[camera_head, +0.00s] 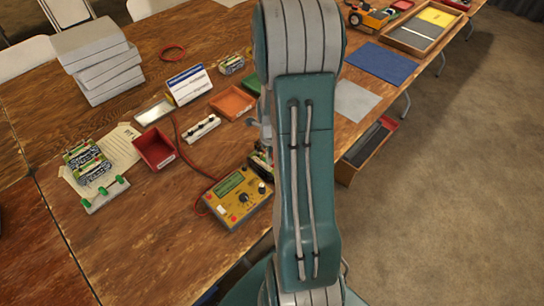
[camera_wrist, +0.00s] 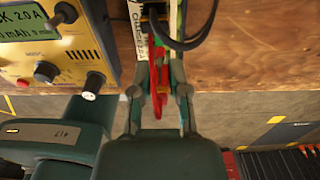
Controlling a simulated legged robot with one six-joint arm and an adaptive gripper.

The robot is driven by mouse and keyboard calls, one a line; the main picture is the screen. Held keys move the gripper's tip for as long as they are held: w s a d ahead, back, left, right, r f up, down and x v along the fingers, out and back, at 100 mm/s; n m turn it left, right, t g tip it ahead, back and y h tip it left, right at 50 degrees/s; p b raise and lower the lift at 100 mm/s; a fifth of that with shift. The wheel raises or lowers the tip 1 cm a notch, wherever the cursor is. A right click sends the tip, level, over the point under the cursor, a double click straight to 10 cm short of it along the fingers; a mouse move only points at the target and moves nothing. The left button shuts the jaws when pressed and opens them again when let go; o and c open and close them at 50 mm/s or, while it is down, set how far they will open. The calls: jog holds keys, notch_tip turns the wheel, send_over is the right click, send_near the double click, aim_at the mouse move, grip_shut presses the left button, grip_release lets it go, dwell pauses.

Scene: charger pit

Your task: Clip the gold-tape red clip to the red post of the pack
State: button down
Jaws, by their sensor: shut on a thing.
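My gripper (camera_wrist: 160,92) is shut on a red clip (camera_wrist: 157,72) in the wrist view. The clip points up the picture, toward a pack with a white label and green edge (camera_wrist: 134,25). I cannot tell whether the clip touches the pack's post. No gold tape can be made out on the clip. A dark cable loops across the top of the wrist view, over the pack. In the head view my arm hides the gripper and clip, and only the left edge of the pack (camera_head: 259,163) shows beside it.
A yellow charger (camera_head: 232,205) stands left of the pack, also in the wrist view (camera_wrist: 28,62). A red tray (camera_head: 154,150), white terminal strip (camera_head: 201,128), orange tray (camera_head: 232,102) and another pack (camera_head: 86,160) lie on the wooden table. Its front edge is close.

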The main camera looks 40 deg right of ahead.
jog(key=c, duration=0.5)
grip_release()
jog(key=shift+c, duration=0.2)
jog(key=shift+o, duration=1)
jog(key=shift+r, duration=3.75)
